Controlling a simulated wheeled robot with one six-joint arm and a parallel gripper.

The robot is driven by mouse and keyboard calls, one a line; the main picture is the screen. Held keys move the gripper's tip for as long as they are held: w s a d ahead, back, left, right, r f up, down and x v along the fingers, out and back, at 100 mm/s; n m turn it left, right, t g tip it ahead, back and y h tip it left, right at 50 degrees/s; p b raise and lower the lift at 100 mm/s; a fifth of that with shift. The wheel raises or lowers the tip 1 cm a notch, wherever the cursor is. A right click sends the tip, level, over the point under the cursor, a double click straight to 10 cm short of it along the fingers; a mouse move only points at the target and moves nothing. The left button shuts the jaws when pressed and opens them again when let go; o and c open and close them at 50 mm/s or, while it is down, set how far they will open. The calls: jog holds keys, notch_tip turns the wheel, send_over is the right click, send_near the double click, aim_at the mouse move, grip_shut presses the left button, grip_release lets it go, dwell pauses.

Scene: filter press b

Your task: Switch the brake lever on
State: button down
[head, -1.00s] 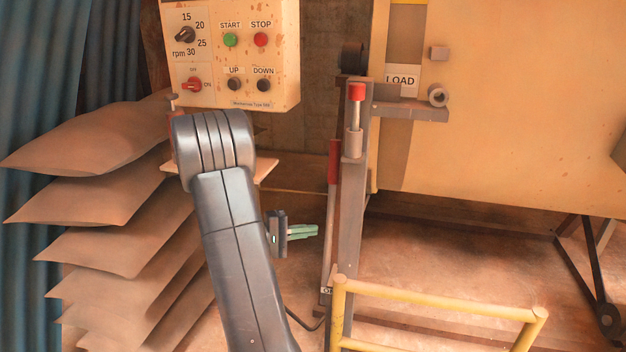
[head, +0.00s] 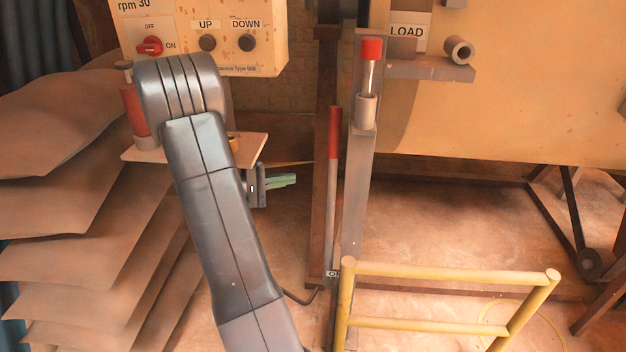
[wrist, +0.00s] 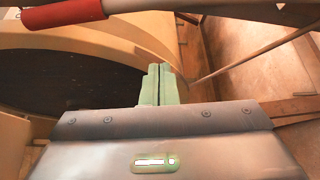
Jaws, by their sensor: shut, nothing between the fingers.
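The brake lever is most likely the upright lever with a red grip (head: 334,132) and a thin grey shaft (head: 331,215), beside the grey post. My gripper (head: 284,181) has green fingers pointing right, left of the shaft and a little below the red grip in the picture, with a gap between. In the wrist view the fingers (wrist: 159,85) are together and empty. A red grip (wrist: 65,13) with a grey shaft crosses the top of that view, apart from the fingertips.
A red-topped pin (head: 371,50) stands on the grey post (head: 354,200). A yellow rail (head: 450,274) is at the lower right. Stacked sacks (head: 85,220) and a small shelf (head: 143,155) are at the left. A control box (head: 205,65) hangs above my arm.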

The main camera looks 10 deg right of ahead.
aim_at(331, 207)
jog(key=s+d+b, duration=0.1)
jog(key=d+b, duration=0.1)
jog(key=d, duration=0.7)
jog(key=shift+s, duration=0.3)
jog(key=shift+f, duration=0.1)
